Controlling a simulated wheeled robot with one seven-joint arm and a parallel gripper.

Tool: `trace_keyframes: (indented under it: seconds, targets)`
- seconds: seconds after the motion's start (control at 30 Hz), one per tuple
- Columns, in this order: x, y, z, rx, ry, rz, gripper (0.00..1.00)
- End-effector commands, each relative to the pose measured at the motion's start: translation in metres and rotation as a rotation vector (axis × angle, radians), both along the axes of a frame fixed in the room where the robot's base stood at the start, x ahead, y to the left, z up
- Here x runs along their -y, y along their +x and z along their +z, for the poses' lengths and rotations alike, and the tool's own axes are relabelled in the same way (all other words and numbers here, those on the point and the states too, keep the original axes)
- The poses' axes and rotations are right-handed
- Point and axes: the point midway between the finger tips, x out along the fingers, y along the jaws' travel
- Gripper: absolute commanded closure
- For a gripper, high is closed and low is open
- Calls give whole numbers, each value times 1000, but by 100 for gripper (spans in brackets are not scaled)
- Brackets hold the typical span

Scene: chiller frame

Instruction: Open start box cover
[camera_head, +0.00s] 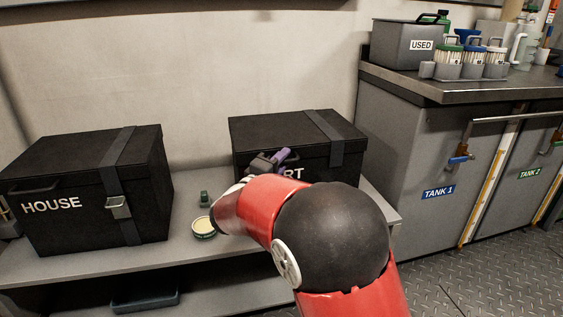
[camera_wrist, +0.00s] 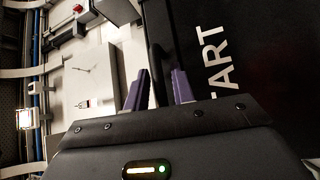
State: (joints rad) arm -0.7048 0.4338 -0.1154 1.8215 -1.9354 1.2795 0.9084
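The start box (camera_head: 255,132) is a black case with a dark strap, standing on the bench with its cover shut. Part of its white lettering shows in the head view, and the wrist view shows "TART" on its dark front (camera_wrist: 255,60). My gripper (camera_head: 271,162) is at the left part of the box front, near the cover's edge, with my red arm hiding much of that front. In the wrist view my purple fingers (camera_wrist: 160,88) stand apart. A dark bar-like edge lies between or just behind them; I cannot tell whether they touch it.
A black house box (camera_head: 75,225) with a metal latch stands at the left of the bench (camera_head: 180,260). A small round tin (camera_head: 203,228) and a small green item (camera_head: 205,198) lie between the boxes. A steel counter (camera_head: 450,90) with tanks below stands at right.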

Motion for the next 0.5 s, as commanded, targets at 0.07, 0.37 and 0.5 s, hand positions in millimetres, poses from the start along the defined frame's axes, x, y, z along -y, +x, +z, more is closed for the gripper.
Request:
trace_keyframes:
  seconds: [0.07, 0.37, 0.5]
  targets:
    - [0, 0, 0, 0, 0, 0, 86]
    - [0, 0, 0, 0, 0, 0, 100]
    - [0, 0, 1, -2, 0, 0, 100]
